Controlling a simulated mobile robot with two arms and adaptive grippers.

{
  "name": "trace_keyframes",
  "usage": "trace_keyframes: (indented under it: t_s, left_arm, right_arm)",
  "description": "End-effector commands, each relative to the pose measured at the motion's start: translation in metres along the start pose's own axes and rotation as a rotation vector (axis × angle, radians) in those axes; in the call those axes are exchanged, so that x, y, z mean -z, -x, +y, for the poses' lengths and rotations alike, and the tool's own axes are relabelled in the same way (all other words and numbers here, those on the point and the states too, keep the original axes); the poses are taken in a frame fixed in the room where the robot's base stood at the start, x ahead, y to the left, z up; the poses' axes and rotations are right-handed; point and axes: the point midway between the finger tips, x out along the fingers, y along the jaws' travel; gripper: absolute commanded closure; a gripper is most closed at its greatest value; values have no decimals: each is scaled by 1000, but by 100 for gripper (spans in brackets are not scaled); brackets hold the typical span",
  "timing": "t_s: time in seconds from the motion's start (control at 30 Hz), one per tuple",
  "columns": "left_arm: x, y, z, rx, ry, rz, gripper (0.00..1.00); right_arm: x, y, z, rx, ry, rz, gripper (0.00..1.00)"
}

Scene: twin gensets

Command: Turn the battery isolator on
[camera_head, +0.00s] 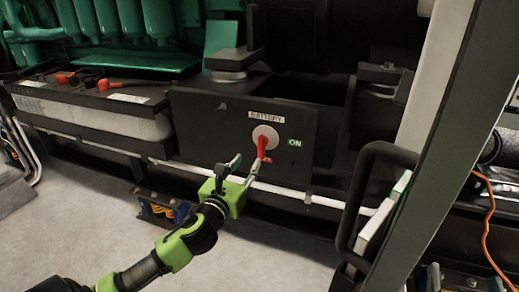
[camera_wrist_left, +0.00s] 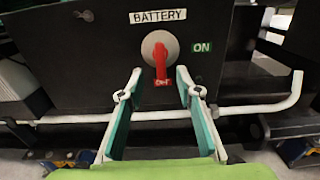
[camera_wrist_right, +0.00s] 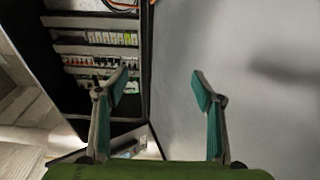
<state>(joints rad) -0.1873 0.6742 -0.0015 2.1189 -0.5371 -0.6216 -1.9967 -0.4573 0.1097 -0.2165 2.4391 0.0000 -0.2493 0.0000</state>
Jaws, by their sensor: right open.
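The battery isolator is a red handle (camera_head: 262,146) on a pale round disc (camera_head: 266,133), mounted on a black panel under a BATTERY label. The handle points down, toward a small red label partly covered in the head view. A green ON label (camera_head: 295,142) is to the disc's right. In the left wrist view the red handle (camera_wrist_left: 161,62) hangs straight down. My left gripper (camera_head: 248,161) is open just in front of and below the handle; its fingertips (camera_wrist_left: 159,73) are on either side of the handle's lower end. Contact cannot be told. My right gripper (camera_wrist_right: 159,84) is open and empty.
A white pipe (camera_head: 285,190) runs below the panel. A battery (camera_head: 110,105) with red and black terminals is at left. A black handle on a frame (camera_head: 360,190) stands at right. The right wrist view shows a breaker cabinet (camera_wrist_right: 95,50) beside a plain grey surface (camera_wrist_right: 255,60).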

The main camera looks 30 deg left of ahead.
Motion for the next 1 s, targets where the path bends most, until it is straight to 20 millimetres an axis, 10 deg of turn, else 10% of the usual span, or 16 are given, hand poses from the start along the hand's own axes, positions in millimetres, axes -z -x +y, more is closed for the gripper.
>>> trace_keyframes:
  t_s: [0.5,1.0]
  left_arm:
    - [1,-92,0,-1,3,-1,68]
    - [1,-114,0,1,3,2,68]
  right_arm:
    - [95,22,-11,24,-18,484,38]
    - [123,39,-13,30,-25,629,38]
